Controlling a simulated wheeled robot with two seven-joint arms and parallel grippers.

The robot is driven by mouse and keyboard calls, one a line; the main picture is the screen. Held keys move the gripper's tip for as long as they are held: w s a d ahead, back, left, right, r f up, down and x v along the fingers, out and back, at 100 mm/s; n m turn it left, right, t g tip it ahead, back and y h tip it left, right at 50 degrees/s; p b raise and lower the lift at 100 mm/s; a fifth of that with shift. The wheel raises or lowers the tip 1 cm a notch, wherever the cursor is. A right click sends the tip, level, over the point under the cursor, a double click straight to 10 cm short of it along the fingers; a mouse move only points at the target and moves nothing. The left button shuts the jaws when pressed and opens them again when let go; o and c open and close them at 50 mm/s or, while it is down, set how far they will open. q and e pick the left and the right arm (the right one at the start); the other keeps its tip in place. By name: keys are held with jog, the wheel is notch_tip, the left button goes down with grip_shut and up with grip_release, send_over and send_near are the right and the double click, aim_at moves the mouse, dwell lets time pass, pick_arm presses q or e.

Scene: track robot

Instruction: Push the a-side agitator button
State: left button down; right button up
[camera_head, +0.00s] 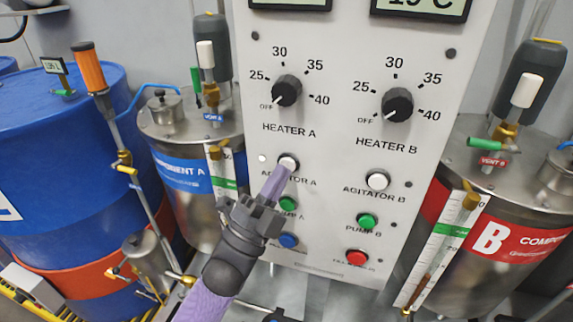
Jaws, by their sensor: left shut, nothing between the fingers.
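The a-side agitator button (289,162) is a round white button in a dark ring on the light control panel (330,130), above the partly covered label AGITATOR A. My left gripper (284,169) is shut and empty, with its narrow fingertips at the lower edge of this button. I cannot tell whether they touch it or the button is pressed in. A small white light (262,158) shows just left of the button. My right gripper is not in view.
The agitator B button (377,181) is to the right. Green pump buttons (367,221), a blue button (288,241) and a red button (356,258) sit lower. Heater knobs (287,90) are above. Metal tanks (490,155) and a blue drum (60,170) flank the panel.

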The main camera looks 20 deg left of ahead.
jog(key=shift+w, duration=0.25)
pick_arm(q)
jog(key=shift+w, duration=0.45)
jog(key=shift+s, duration=0.45)
jog(key=s+p, duration=0.3)
jog(key=s, duration=0.3)
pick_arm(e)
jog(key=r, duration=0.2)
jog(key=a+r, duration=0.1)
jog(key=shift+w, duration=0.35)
